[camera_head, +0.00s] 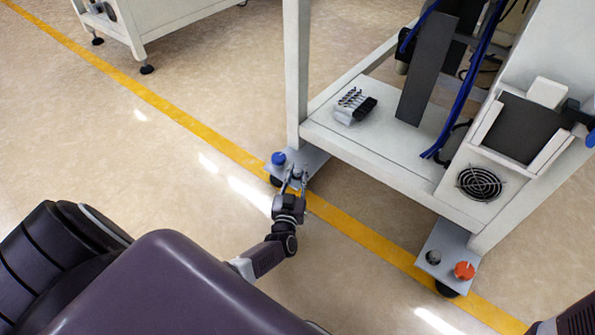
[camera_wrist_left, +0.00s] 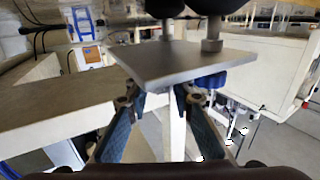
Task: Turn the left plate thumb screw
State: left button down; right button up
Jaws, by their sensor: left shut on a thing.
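The left plate (camera_head: 312,158) is a grey metal foot plate at the base of the white machine frame's left post. It also fills the upper middle of the left wrist view (camera_wrist_left: 165,65), edge towards the camera, with its casters above it in the picture. A blue knob (camera_head: 278,158) stands at its left corner and shows behind the right finger in the left wrist view (camera_wrist_left: 212,80). My left gripper (camera_head: 296,177) is at the plate's near side, its fingers closed on the left plate thumb screw, which they mostly hide. My right gripper is out of view.
A second foot plate (camera_head: 447,245) at the right carries a grey knob (camera_head: 433,257) and an orange knob (camera_head: 464,270). The machine's white shelf (camera_head: 385,150) overhangs between the plates. Open floor with a yellow line (camera_head: 180,115) lies to the left.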

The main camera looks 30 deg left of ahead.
pick_arm(q)
jog(key=c, duration=1.7)
grip_release()
